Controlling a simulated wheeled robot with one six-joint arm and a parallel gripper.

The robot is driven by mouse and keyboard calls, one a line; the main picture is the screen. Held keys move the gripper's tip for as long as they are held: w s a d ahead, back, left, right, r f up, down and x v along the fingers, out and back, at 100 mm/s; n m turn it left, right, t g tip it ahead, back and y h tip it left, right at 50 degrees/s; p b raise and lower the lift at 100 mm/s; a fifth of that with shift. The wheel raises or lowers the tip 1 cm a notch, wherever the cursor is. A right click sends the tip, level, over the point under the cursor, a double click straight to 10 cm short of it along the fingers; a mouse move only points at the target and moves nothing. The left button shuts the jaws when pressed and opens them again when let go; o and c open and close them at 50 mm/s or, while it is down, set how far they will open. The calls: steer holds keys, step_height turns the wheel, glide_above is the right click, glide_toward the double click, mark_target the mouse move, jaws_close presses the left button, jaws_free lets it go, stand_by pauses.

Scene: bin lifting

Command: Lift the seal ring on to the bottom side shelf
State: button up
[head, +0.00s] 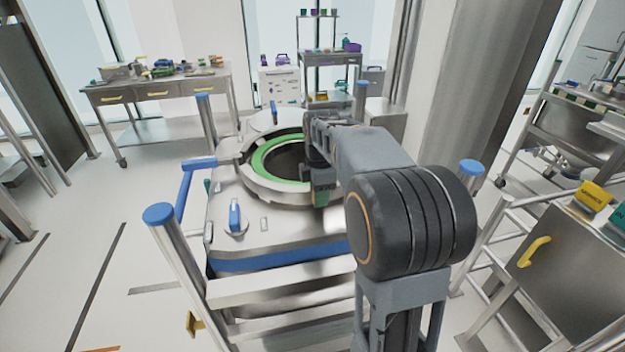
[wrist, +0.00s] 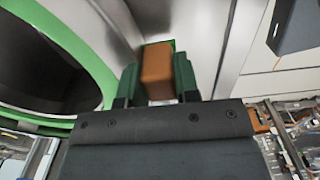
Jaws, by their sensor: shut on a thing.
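The seal ring appears as a green ring (head: 259,161) around the dark round opening on top of a steel machine; its right side is hidden behind my arm. The green ring also curves along the left of the wrist view (wrist: 92,47). My gripper (wrist: 157,78) has green fingers shut on an orange-brown block (wrist: 157,70), beside the ring. Whether this block is joined to the ring cannot be told. In the head view my gripper (head: 321,190) is at the right of the opening, partly covered by my arm. I cannot tell which surface is the bottom side shelf.
The steel machine (head: 285,235) has blue-capped posts (head: 160,215) and a blue handle (head: 199,164). Steel rails stand at the right by a cabinet with a yellow handle (head: 534,251). A workbench (head: 160,90) stands at the back left.

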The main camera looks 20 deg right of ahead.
steer(key=shift+r, duration=0.1)
steer(key=shift+r, duration=0.45)
step_height(320, 180, up, 2)
steer(key=shift+r, duration=0.15)
steer(key=w+a+r+p, duration=0.2)
steer(key=w+r+p, duration=0.3)
steer(key=w+r, duration=0.4)
steer(key=shift+w+a+r+p, duration=0.3)
steer(key=shift+w+a+r, duration=0.05)
steer(key=shift+w, duration=2)
steer(key=shift+r, duration=0.1)
